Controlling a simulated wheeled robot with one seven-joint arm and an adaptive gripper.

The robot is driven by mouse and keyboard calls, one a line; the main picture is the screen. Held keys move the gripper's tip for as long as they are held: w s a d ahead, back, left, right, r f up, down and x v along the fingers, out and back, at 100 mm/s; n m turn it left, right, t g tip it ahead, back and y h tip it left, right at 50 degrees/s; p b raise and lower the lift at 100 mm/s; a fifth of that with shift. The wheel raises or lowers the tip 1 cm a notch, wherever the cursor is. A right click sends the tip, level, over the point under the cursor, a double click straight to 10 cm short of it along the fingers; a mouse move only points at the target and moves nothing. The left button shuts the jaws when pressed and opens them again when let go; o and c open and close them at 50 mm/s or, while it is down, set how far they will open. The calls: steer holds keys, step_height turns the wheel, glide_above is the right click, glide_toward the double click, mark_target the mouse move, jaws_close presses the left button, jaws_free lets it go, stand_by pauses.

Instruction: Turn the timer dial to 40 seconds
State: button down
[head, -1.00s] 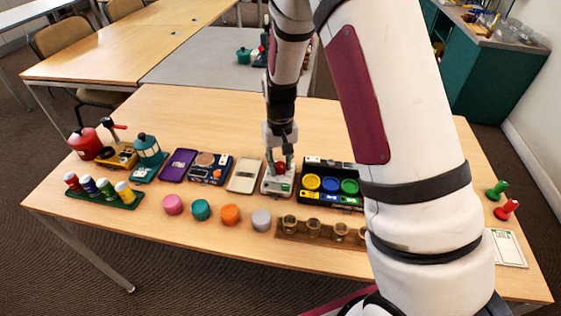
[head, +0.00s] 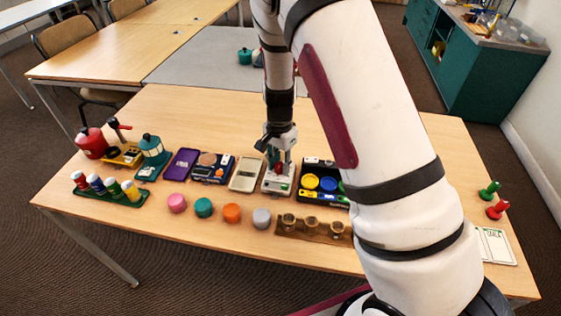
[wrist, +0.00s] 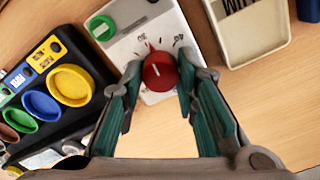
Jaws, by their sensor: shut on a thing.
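The timer (head: 277,184) is a pale box on the table with a red round dial (wrist: 160,72) and a green button (wrist: 101,27). In the wrist view the dial carries a short white line, and a thin red mark and small printed numbers lie on the face beyond it. My gripper (wrist: 158,79) is shut on the dial, one finger on each side. In the head view my gripper (head: 279,165) stands over the timer and hides part of the dial.
A black tray (head: 309,167) with coloured round cups stands just right of the timer. A beige tray (head: 245,173) stands close on its left. A wooden rack (head: 313,228) and coloured knobs, including a grey one (head: 262,218), lie in front. The table behind is clear.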

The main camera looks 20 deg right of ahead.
mark_target(280, 165)
steer(key=m+p, duration=0.1)
steer(key=m, duration=0.4)
steer(key=shift+m, duration=0.3)
steer(key=shift+m+p, duration=0.7)
steer(key=shift+m, duration=1.6)
steer(key=c, duration=1.2)
jaws_free()
steer(key=shift+c, duration=0.2)
steer(key=shift+r, duration=0.1)
step_height(280, 165, up, 12)
